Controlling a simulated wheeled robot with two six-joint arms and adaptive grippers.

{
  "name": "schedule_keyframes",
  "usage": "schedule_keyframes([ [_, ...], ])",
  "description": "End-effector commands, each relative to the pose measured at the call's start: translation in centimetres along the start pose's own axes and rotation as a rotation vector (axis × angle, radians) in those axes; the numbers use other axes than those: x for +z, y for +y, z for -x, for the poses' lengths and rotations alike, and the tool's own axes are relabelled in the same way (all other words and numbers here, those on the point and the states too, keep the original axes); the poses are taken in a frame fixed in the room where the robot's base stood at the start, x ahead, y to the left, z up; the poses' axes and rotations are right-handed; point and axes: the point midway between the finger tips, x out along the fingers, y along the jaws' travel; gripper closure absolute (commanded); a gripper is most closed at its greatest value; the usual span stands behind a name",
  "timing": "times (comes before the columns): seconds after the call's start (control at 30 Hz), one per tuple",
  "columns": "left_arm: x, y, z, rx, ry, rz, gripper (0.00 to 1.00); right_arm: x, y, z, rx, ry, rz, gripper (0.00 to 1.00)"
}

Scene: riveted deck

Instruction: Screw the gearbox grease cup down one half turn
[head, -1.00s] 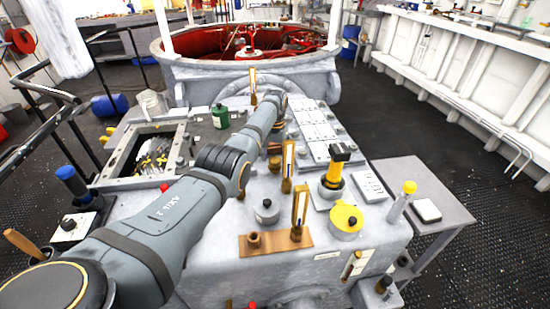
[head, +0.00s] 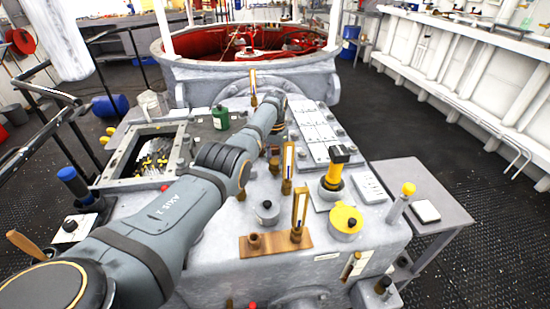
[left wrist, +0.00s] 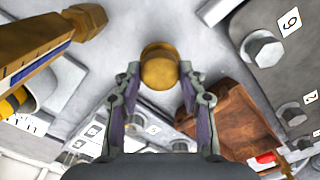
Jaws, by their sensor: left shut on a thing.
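The brass grease cup (left wrist: 160,66) shows in the left wrist view as a round cap standing on the pale gearbox housing (left wrist: 225,55). My left gripper (left wrist: 160,78) has one finger on each side of the cup and is shut on it. In the head view my left arm reaches over the gearbox (head: 210,265), and its forearm and wrist largely hide the gripper and the cup. The cup's thread is hidden. My right gripper is not in view.
Close around are a brass sight gauge (left wrist: 45,48), a brown block (left wrist: 230,122) and hex bolts (left wrist: 263,48). In the head view a yellow-topped valve (head: 335,170), a yellow cap (head: 346,220) and a green canister (head: 220,117) stand on the housing. A side table (head: 440,215) is at right.

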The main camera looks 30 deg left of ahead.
Motion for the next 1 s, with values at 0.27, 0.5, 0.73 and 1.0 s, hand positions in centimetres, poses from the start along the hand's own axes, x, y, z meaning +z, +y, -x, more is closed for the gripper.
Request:
schedule_keyframes([
  [0.27,-0.02,0.03,0.13,0.0,0.001,-0.259,0.91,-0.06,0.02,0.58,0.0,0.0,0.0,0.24],
  [0.5,-0.06,0.02,0.11,-0.001,0.002,-0.466,0.91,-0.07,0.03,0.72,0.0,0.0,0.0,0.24],
  [0.73,-0.09,0.02,0.13,-0.002,0.003,-0.616,0.91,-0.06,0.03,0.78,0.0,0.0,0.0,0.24],
  [1.0,-0.11,0.02,0.15,-0.002,0.004,-0.715,0.91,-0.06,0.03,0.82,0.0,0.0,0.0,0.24],
])
